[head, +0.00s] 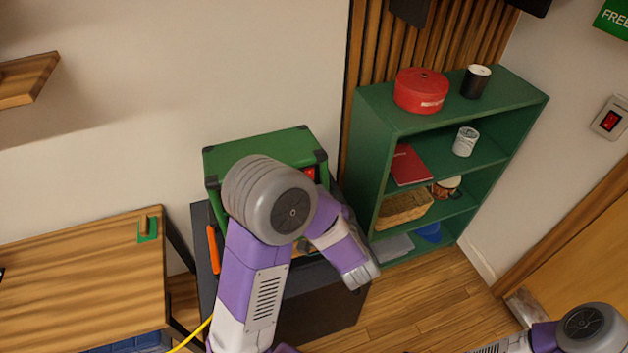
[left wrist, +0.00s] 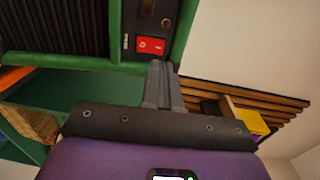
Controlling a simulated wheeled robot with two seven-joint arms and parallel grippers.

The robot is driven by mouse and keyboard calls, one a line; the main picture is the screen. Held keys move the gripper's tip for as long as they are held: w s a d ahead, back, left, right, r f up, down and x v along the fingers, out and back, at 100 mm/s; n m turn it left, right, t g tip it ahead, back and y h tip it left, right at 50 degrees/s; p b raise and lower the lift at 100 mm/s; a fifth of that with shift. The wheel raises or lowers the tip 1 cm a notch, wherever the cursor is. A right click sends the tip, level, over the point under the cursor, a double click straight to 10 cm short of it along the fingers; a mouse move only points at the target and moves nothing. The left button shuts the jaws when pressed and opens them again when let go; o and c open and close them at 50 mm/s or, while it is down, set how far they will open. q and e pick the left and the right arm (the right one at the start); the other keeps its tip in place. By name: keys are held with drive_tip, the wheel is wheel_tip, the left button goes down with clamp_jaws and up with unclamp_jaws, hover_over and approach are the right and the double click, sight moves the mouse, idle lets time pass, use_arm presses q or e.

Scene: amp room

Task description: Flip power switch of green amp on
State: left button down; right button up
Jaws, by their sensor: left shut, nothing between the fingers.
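The green amp (head: 262,142) with black corners stands on a dark stand against the wall. Its red power switch (left wrist: 151,45), with white marks, shows in the left wrist view on the black panel (left wrist: 140,20). In the head view the switch (head: 309,173) is a small red patch at the amp's right end. I cannot tell which side of it is pressed. My left gripper (left wrist: 161,72) is shut and empty, its tips close to the switch's lower right corner; contact is unclear. In the head view my left arm hides its fingertips. My right gripper is out of view.
A green shelf (head: 366,135) with a red round tin (head: 421,90) and other items stands right of the amp. A wooden table (head: 80,275) is at the left. An orange-handled tool (head: 213,249) lies by the amp. A red wall switch (head: 610,121) is at far right.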

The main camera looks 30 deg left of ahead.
use_arm(q)
drive_tip(key=x, duration=0.6)
drive_tip(key=shift+b, duration=0.3)
drive_tip(key=p, duration=0.3)
drive_tip(key=r+h+p, duration=0.1)
drive_tip(key=p, duration=0.2)
drive_tip(key=shift+w+a+g, duration=0.3)
drive_tip(key=shift+w+g, duration=0.05)
drive_tip(key=shift+g, duration=0.05)
drive_tip(key=shift+f, duration=0.35)
drive_tip(key=shift+s+d+r+p, duration=0.25)
drive_tip(key=shift+s+d+p, duration=0.1)
drive_tip(key=shift+d, duration=0.1)
drive_tip(key=p, duration=0.2)
approach(310, 172)
drive_tip(key=s+d+r, duration=0.3)
drive_tip(key=s+d, duration=0.1)
drive_tip(key=shift+d, duration=0.15)
drive_tip(key=shift+w, duration=0.1)
